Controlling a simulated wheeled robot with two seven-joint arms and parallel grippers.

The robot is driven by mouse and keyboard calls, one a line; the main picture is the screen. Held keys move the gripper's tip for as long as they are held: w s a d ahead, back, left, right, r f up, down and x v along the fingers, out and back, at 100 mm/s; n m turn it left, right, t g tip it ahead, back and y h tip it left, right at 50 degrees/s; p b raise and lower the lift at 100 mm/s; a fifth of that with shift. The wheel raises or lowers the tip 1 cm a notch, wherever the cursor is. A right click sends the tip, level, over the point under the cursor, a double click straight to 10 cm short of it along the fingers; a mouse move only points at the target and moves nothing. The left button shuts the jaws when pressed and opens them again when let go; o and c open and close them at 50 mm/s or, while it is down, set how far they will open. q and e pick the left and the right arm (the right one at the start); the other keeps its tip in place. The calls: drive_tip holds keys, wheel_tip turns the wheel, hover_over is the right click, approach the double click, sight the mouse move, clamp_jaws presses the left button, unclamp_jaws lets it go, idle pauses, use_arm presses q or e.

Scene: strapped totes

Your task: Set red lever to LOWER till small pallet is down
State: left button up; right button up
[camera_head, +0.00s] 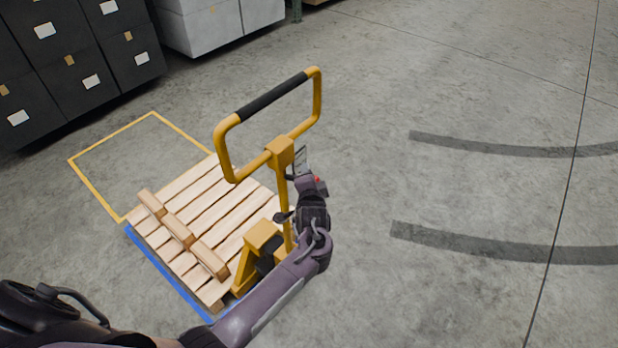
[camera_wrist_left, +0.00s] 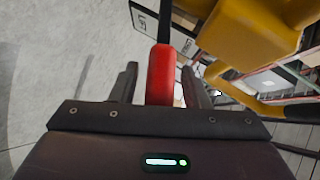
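The yellow pallet jack (camera_head: 280,152) stands with its looped handle upright. The small wooden pallet (camera_head: 180,235) sits at its forks; I cannot tell its height off the floor. In the left wrist view the red lever (camera_wrist_left: 161,75) stands between the fingers of my left gripper (camera_wrist_left: 160,88). A gap shows at its left side, and the right finger is very close to it. My left gripper (camera_head: 315,186) is small and partly hidden in the head view. My right gripper is out of view.
A yellow floor outline (camera_head: 110,138) lies behind the pallet, and a blue edge (camera_head: 165,273) runs along the pallet's near left side. Dark boxes (camera_head: 80,50) stand at the upper left, with white boxes (camera_head: 215,25) beside them. The floor to the right is clear.

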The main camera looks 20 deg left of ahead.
use_arm(q)
drive_tip(key=shift+s+d+r, duration=0.1)
drive_tip(key=shift+s+d, duration=0.1)
drive_tip(key=shift+s, duration=0.1)
drive_tip(key=b+v, duration=0.1)
drive_tip(key=v, duration=0.6)
idle(0.5)
